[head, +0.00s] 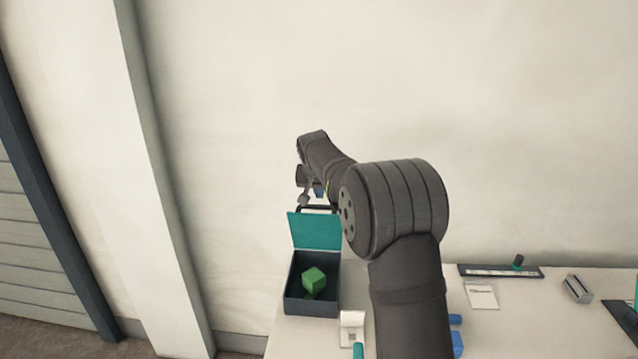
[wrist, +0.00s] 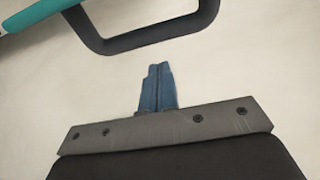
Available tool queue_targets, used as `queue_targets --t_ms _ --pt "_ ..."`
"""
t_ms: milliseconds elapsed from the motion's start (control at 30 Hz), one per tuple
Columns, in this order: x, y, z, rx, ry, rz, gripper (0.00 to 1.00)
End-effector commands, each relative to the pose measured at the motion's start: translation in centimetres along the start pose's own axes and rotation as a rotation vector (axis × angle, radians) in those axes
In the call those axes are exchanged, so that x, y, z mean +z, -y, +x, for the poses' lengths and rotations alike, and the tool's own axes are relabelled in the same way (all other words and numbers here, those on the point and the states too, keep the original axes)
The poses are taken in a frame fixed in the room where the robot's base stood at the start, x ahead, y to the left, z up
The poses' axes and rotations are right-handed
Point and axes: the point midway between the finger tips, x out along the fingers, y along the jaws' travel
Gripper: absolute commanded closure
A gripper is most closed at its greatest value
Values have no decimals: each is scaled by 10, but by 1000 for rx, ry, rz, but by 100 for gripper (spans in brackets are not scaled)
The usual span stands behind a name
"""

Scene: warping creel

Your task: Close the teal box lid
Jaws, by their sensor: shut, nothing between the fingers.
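The box (head: 312,303) stands on the table's left part, dark-walled, with its teal lid (head: 316,231) raised upright at the back. A green cube (head: 314,279) sits inside the box. The lid has a dark handle loop on its upper edge; the handle (wrist: 150,38) and a strip of the teal lid (wrist: 38,12) show at the top of the wrist view. My gripper (wrist: 157,68) is shut with nothing between its blue fingers. Its tips point toward the handle but appear apart from it. In the head view my gripper (head: 319,193) is small, just above the lid and partly hidden.
On the white table (head: 540,335) are a white switch-like piece (head: 352,328), a dark tray (head: 500,271) with a knob, a paper card (head: 481,295), a grey metal block (head: 577,289) and blue pieces (head: 457,340). A wall stands behind. My arm hides the middle of the table.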

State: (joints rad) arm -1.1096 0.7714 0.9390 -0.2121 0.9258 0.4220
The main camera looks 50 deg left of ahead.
Motion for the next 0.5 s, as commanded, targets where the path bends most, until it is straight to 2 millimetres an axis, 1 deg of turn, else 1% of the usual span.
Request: queue_targets --t_ms 100,233,500 --pt "12 0 -5 0 0 -1 100" --pt "20 0 -7 1 1 0 100" --pt "24 0 -9 0 -1 1 100"
